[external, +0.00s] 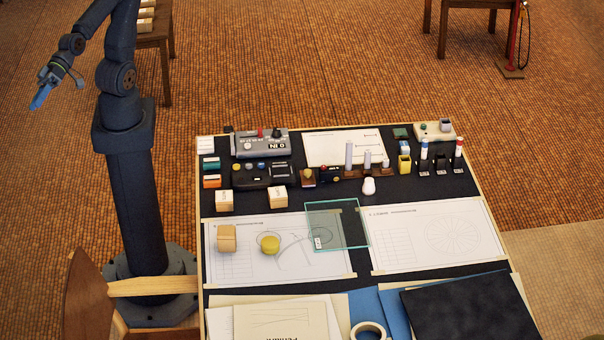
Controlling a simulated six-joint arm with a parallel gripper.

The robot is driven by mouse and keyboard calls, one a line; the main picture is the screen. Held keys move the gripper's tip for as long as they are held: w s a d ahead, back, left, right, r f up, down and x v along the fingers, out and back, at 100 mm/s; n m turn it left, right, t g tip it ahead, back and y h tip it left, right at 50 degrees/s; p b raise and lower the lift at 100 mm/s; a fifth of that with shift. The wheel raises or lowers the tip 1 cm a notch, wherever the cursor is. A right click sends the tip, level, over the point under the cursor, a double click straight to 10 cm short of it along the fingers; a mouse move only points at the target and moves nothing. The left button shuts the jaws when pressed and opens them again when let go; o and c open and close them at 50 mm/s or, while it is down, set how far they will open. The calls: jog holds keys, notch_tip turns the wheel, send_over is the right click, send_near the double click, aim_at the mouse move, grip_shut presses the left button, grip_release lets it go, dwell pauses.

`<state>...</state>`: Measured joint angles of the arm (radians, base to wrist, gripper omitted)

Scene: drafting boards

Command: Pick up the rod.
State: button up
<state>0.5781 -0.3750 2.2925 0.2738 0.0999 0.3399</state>
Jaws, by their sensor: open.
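Three pale lilac upright rods of differing height stand in a row on small brown bases near the back middle of the drafting board (290,202): a tall rod (349,154), a shorter rod (367,160) and a small rod (386,163). Which one is the task's rod I cannot tell. My gripper (39,101) has blue fingertips and is open and empty. It hangs high at the upper left, beyond the board's left edge and far from the rods.
A white knob-shaped piece (369,186) stands just in front of the rods. A grey device (262,143) and dark holders with colour-topped pieces (424,150) flank them. A clear green-edged plate (338,225), wooden blocks (226,238) and a yellow disc (270,244) lie nearer. A wooden chair (92,300) is at left.

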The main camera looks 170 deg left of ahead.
jog(key=w+d+r+m+t+h, duration=0.1)
jog(key=w+d+r+m+h, duration=0.15)
jog(key=w+d, duration=0.2)
jog(key=w+a+f+n+t+y, duration=0.15)
jog(key=w+a+n+y, duration=0.35)
jog(key=w+a, duration=0.5)
jog(key=w+a+f+n+y, duration=0.3)
jog(key=a+n, duration=0.1)
jog(key=a, duration=0.6)
jog(key=w+a+f+n+t+y, duration=0.1)
jog(key=w+a+f+n+y, duration=0.2)
jog(key=a, duration=0.6)
jog(key=w+a+f+n+y, duration=0.25)
jog(key=w+a+n, duration=0.2)
jog(key=a, duration=0.55)
jog(key=n+g+y, duration=1)
jog(key=n+g, duration=0.5)
jog(key=n, duration=0.2)
send_near(349, 150)
jog(key=x, duration=0.4)
jog(key=shift+s+a+f, duration=0.15)
jog(key=shift+s+f, duration=0.25)
jog(key=shift+f, duration=0.1)
jog(key=shift+x, duration=2.9)
jog(key=shift+s+r, duration=0.15)
